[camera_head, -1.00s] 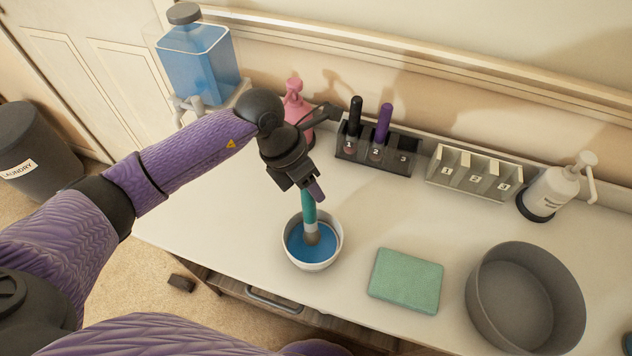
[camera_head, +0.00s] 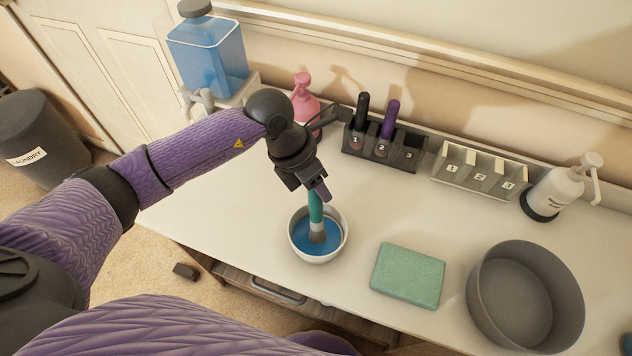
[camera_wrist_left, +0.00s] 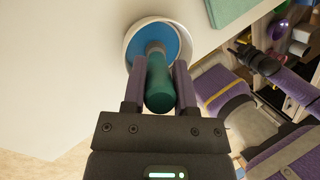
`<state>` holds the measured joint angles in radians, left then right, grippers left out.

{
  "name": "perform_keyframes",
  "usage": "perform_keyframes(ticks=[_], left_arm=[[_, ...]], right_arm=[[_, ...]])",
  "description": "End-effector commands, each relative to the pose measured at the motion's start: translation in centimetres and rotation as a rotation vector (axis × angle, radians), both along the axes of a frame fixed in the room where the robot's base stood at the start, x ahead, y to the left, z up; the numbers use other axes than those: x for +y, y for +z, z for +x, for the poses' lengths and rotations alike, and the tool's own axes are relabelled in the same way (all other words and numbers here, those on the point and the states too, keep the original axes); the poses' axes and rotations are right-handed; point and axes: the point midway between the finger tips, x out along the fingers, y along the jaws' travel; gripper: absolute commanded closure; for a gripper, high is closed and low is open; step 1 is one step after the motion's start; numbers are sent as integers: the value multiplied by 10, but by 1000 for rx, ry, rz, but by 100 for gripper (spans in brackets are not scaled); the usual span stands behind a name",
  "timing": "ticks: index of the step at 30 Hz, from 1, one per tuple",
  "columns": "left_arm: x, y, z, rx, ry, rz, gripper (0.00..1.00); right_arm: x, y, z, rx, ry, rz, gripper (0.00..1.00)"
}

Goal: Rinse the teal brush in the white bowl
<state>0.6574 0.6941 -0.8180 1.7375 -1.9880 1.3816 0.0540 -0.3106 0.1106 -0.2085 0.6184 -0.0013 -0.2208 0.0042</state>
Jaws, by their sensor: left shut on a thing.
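The teal brush (camera_head: 315,207) points down with its bristle end in or just over the blue liquid of the white bowl (camera_head: 341,244). I cannot tell how deep the tip sits. My left gripper (camera_head: 322,193) is shut on the upper part of the brush handle, above the bowl. In the left wrist view the brush handle (camera_wrist_left: 159,88) lies between the two purple fingers of the gripper (camera_wrist_left: 160,85), with the white bowl (camera_wrist_left: 131,35) beyond it.
A green sponge or folded cloth (camera_head: 408,275) and a grey basin (camera_head: 525,298) lie right of the bowl. Behind stand a dark numbered holder (camera_head: 383,160) with two brushes, a light numbered rack (camera_head: 478,172), a pink bottle (camera_head: 304,103), a white pump bottle (camera_head: 553,190) and a blue dispenser (camera_head: 210,68).

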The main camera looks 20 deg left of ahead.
Motion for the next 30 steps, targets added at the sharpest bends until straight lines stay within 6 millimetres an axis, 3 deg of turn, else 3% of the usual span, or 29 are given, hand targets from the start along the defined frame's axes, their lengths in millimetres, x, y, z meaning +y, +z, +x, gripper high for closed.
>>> perform_keyframes(ticks=[22, 30], left_arm=[[0, 84, 0, -2, 0, 0, 100], [0, 88, 0, 0, 0, 0, 100]], right_arm=[[6, 68, 15, -35, 1, 6, 61], [7, 70, 15, -33, -2, 8, 61]])
